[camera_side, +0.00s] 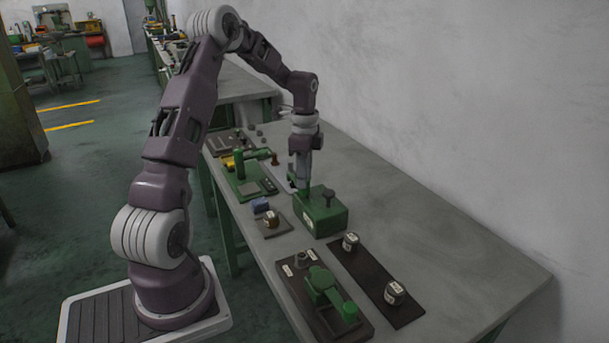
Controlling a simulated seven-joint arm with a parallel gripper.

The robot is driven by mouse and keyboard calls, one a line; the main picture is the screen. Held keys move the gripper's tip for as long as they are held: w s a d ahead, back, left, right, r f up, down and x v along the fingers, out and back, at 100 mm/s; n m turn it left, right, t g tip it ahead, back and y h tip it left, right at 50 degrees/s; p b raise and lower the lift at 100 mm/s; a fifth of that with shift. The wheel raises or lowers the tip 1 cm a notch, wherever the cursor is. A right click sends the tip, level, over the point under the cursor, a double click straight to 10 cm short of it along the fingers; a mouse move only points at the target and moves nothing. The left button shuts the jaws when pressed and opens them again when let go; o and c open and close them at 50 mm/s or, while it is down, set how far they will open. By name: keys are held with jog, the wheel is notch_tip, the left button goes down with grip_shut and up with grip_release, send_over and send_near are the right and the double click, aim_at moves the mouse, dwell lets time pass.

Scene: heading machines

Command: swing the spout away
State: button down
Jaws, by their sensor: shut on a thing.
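My gripper (301,187) points down at the back left edge of a green box (325,219) on the bench. It is shut on a small part at that edge, mostly hidden by the fingers; I cannot tell its shape. A dark knob (328,195) stands on top of the box, to the right of my gripper and apart from it. I cannot tell for sure which part is the spout. A green post with a sideways arm (257,154) ending in a brown tip stands behind and to the left. A green swivel arm (324,285) sits on a dark base in front.
A dark strip (368,272) carries two small labelled jars (350,241) (394,292) at the front right. A small plate (278,229) with a jar and a blue block lies left of the box. The bench's right side (450,260) is clear beside the wall.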

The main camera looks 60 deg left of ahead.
jog(key=shift+r, duration=0.1)
dwell(0.3)
jog(key=c, duration=1.1)
grip_release()
notch_tip(320, 180, up, 7)
jog(key=shift+f, duration=0.2)
jog(key=shift+r, duration=0.2)
jog(key=shift+d+r, duration=0.1)
